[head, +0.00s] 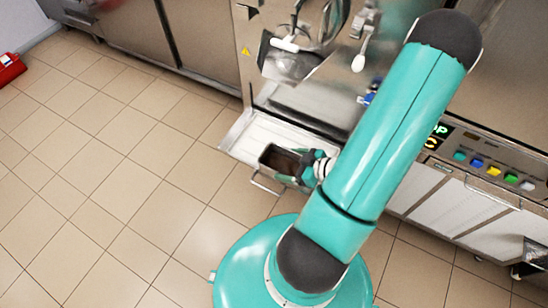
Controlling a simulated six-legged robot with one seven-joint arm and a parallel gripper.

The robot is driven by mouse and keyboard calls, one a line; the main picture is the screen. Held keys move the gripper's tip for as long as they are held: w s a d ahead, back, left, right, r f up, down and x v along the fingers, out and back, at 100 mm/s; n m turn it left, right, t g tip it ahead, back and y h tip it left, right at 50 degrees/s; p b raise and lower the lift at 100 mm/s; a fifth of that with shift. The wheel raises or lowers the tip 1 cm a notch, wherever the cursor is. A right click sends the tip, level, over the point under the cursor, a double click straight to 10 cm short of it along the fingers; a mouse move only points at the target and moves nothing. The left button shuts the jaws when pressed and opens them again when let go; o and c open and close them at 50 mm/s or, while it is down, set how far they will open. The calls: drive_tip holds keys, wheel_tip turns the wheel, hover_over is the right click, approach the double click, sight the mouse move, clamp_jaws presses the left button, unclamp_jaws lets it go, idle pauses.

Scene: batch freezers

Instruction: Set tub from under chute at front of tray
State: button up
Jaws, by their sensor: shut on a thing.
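A dark rectangular tub (276,158) with a brown inside is at the white tray (246,128), which juts out from the front of the steel freezer. My gripper (308,171) is shut on the right end of the tub. The tub appears to be near the tray's front edge; I cannot tell whether it rests on the tray or is held just above it. The chute (290,58) is on the freezer front, above and behind the tray. My arm hides the right part of the tray.
A wire handle (263,185) sticks out below the tray's front. Coloured buttons (492,171) line a panel at right. Steel cabinets (145,35) stand at upper left. A red object (10,68) lies at far left. The tiled floor (110,200) at left is clear.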

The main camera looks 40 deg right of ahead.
sight(283, 150)
drive_tip(key=w+d+f, duration=0.1)
drive_tip(key=w, duration=0.1)
drive_tip(key=w+d+f, duration=0.1)
drive_tip(key=w, duration=0.1)
drive_tip(key=w+d+f, duration=0.1)
drive_tip(key=w, duration=0.2)
drive_tip(key=shift+w+d+f, duration=0.1)
drive_tip(key=shift+d+f, duration=0.2)
drive_tip(key=shift+w+d+f, duration=0.45)
drive_tip(key=shift+w+f, duration=0.4)
drive_tip(key=shift+f, duration=0.7)
drive_tip(key=shift+w+d+f, duration=0.45)
drive_tip(key=shift+w+f, duration=0.45)
drive_tip(key=shift+f, duration=0.65)
drive_tip(key=shift+w+d+f, duration=0.45)
drive_tip(key=shift+w+f, duration=0.4)
drive_tip(key=shift+f, duration=0.7)
drive_tip(key=shift+f, duration=0.15)
drive_tip(key=o, duration=1.1)
